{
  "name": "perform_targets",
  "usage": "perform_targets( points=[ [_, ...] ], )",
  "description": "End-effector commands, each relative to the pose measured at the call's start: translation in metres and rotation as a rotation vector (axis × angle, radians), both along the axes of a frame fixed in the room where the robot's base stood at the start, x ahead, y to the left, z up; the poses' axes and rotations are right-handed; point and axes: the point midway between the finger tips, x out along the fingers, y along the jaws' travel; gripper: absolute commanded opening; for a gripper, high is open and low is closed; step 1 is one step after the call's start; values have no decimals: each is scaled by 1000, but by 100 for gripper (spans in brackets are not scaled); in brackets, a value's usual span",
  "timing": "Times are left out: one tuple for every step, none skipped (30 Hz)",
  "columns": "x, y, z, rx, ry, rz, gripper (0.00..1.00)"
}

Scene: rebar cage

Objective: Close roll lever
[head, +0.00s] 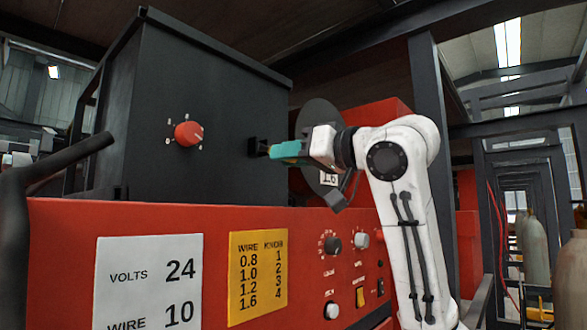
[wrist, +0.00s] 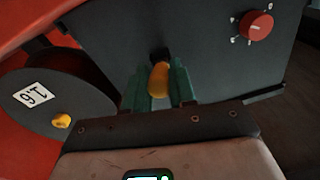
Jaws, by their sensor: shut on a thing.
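The roll lever shows in the wrist view as a yellow handle (wrist: 158,80) on a dark mount (wrist: 159,54), fixed to the side of the dark grey box (head: 200,100). In the head view the black mount (head: 257,147) sits at the box's right side; the yellow handle is mostly hidden by my fingers. My gripper (head: 275,150) has teal fingers, and it also shows in the wrist view (wrist: 160,85). Its fingers stand on either side of the yellow handle and are shut on it.
A red knob (head: 188,133) is on the box's face. A dark round reel (wrist: 62,95) with a 1.6 label is close beside my gripper. Below is a red panel (head: 60,230) with signs and several knobs. A dark post (head: 435,90) stands behind my arm.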

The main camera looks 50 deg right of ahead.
Motion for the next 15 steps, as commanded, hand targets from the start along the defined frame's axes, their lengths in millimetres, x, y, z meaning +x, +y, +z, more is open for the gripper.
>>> perform_targets(
  points=[
    [1,0,-10,4,-25,3,0],
    [2,0,-10,5,-41,2,0],
    [2,0,-11,4,-61,2,0],
    [3,0,-12,6,-74,1,0],
    [3,0,-13,6,-87,1,0],
    [4,0,-14,5,-102,1,0],
    [4,0,-14,6,-111,0,0],
    [4,0,-14,6,-121,-1,0],
    [5,0,-14,7,-131,1,0],
    [5,0,-15,6,-138,0,0],
    [5,0,-15,6,-144,0,0],
    [5,0,-15,5,-150,-1,0],
    [5,-1,-15,6,-153,-2,0],
    [5,-1,-15,5,-157,-1,0],
    [5,-1,-15,5,-160,-2,0]
  ],
)
